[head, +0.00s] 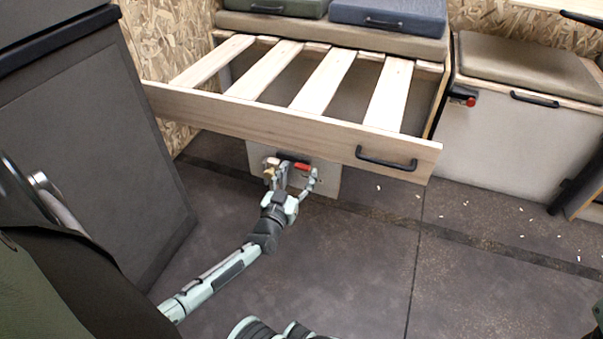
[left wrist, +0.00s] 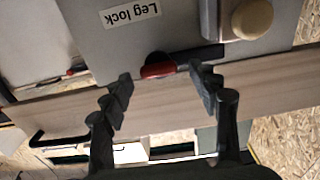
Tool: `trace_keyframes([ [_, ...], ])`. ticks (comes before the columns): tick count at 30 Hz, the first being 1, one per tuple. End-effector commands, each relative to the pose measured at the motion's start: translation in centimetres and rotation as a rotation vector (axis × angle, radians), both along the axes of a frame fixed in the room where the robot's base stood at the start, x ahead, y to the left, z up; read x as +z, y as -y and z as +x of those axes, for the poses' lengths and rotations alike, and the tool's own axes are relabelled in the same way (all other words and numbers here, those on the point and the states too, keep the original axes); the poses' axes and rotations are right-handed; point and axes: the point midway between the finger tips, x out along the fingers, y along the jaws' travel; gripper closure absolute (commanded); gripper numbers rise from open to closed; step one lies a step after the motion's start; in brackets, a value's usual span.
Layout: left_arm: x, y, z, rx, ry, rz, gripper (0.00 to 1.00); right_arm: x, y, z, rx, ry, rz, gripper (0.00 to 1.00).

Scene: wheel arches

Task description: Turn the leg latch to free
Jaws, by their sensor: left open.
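The leg latch has a red grip (left wrist: 157,70) and a black bar (left wrist: 205,54), set on a pale grey panel (left wrist: 125,40) with a "Leg lock" label (left wrist: 131,14), upside down in the left wrist view. In the head view the red grip (head: 302,166) shows under the front board of the slatted pull-out (head: 250,108). My left gripper (head: 293,175) is open just in front of it. In the left wrist view its fingertips (left wrist: 159,79) stand either side of the red grip; I cannot tell whether they touch it. My right gripper is out of view.
A beige round knob (left wrist: 252,18) on a metal plate sits beside the latch. A black handle (head: 386,161) is on the front board. A dark grey cabinet (head: 100,130) stands at left, a pale bench box (head: 500,130) at right. The floor (head: 450,270) in front is mostly clear.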

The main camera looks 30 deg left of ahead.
Motion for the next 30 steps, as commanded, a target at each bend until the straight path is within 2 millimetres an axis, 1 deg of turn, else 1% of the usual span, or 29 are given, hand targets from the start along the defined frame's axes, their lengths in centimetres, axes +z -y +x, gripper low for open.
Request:
trace_keyframes([
  [1,-0.15,-0.13,0.60,0.000,0.000,0.001,0.40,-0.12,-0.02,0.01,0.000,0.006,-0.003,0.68],
  [4,-0.13,-0.26,1.22,-0.001,-0.002,0.001,0.40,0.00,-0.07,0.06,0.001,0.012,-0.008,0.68],
  [13,-0.03,-0.30,1.46,-0.001,-0.002,0.001,0.40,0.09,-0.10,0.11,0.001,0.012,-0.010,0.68],
  [27,-0.05,-0.29,1.43,-0.001,-0.002,0.001,0.98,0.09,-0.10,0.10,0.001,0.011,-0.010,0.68],
  [28,-0.05,-0.29,1.43,-0.001,-0.002,0.001,1.00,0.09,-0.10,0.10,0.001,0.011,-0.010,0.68],
  [30,-0.05,-0.29,1.43,-0.001,-0.002,0.001,1.00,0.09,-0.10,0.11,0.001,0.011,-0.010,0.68],
])
